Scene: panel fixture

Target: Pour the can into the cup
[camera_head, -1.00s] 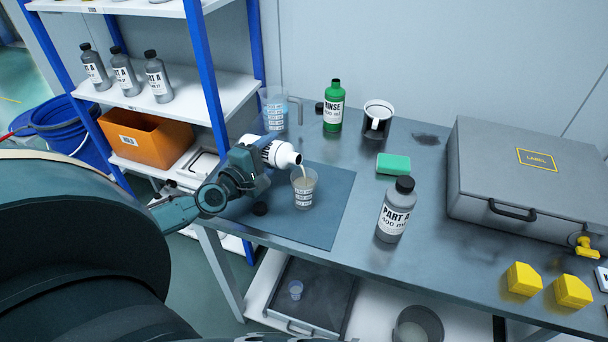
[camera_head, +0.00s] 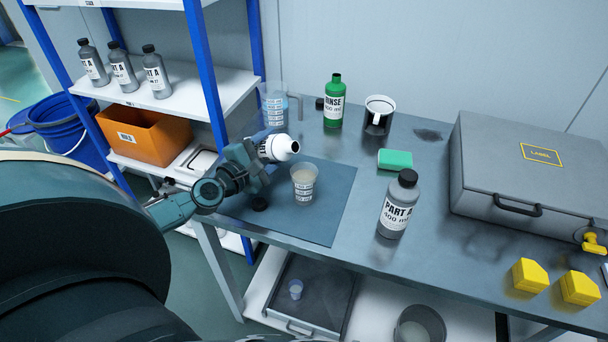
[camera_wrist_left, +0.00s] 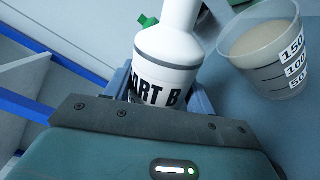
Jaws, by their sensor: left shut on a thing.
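My left gripper (camera_head: 252,163) is shut on a white container labelled "PART B" (camera_head: 278,148), a bottle in shape. It is tilted, with its dark open mouth facing right, above and to the left of the clear cup. It also shows in the left wrist view (camera_wrist_left: 165,68). The clear graduated cup (camera_head: 304,186) stands upright on the dark mat and holds a pale beige liquid; it is at the right in the left wrist view (camera_wrist_left: 268,55). No stream shows between bottle and cup. My right gripper is not in view.
A black cap (camera_head: 260,204) lies on the mat (camera_head: 325,225). A clear jug (camera_head: 273,105), green RINSE bottle (camera_head: 334,100), black-and-white mug (camera_head: 378,116), green sponge (camera_head: 395,159) and PART A bottle (camera_head: 398,204) stand around. A grey case (camera_head: 530,170) fills the right.

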